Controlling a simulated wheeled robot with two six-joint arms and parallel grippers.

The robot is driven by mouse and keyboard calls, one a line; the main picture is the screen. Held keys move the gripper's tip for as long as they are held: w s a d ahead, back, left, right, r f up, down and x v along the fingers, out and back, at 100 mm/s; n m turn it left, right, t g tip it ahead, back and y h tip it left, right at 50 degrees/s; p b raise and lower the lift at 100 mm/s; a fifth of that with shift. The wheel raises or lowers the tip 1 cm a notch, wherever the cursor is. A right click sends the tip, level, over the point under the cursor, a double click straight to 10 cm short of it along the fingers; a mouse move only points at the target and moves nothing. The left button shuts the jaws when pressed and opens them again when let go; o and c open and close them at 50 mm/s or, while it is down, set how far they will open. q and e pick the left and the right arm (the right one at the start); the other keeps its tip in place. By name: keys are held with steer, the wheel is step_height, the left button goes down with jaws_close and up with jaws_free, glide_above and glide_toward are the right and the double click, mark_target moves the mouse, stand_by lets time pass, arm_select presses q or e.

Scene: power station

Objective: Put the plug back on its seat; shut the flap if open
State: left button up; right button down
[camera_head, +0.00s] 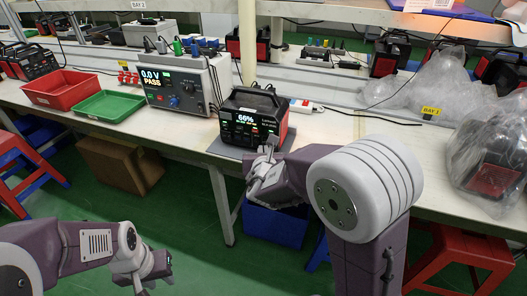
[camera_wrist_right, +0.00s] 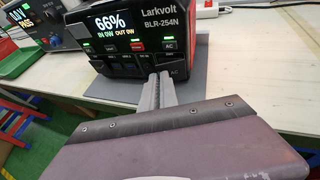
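The power station (camera_head: 255,115) stands on a grey mat (camera_head: 230,150) near the table's front edge, its display lit at 66%. It fills the top of the right wrist view (camera_wrist_right: 120,62), with its lit display, buttons and AC labels. My right gripper (camera_head: 268,146) is at its front face; in the wrist view its fingertips (camera_wrist_right: 159,78) are together at the lower right of that face. Whether they touch it, I cannot tell. No plug, seat or flap can be made out clearly; the fingers hide part of the front. My left gripper (camera_head: 155,276) is low at the front, apart from the table, fingers spread and empty.
A grey tester (camera_head: 188,82) reading 0.0 V PASS stands left of the power station. A green tray (camera_head: 108,106) and a red bin (camera_head: 60,88) are further left. A white power strip (camera_head: 306,106) lies behind. Bagged units (camera_head: 490,160) crowd the right.

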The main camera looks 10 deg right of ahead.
steer(key=m+h+p, duration=0.1)
steer(key=w+m+h+p, duration=0.1)
steer(key=p, duration=0.1)
steer(key=m+g+h+p, duration=0.1)
steer(key=shift+w+a+r, duration=0.3)
steer(key=shift+a+r, duration=0.05)
steer(key=shift+a, duration=0.05)
steer(key=shift+w+f+m+h+p, duration=0.15)
steer(key=shift+m+h+p, duration=0.15)
steer(key=shift+h+p, duration=0.2)
steer(key=shift+f+m+g+h, duration=0.15)
steer(key=shift+m+g+h, duration=0.15)
steer(key=shift+g, duration=0.1)
steer(key=c, duration=1.6)
jaws_free()
steer(key=shift+w, duration=0.1)
steer(key=p+v, duration=0.2)
steer(key=v, duration=0.7)
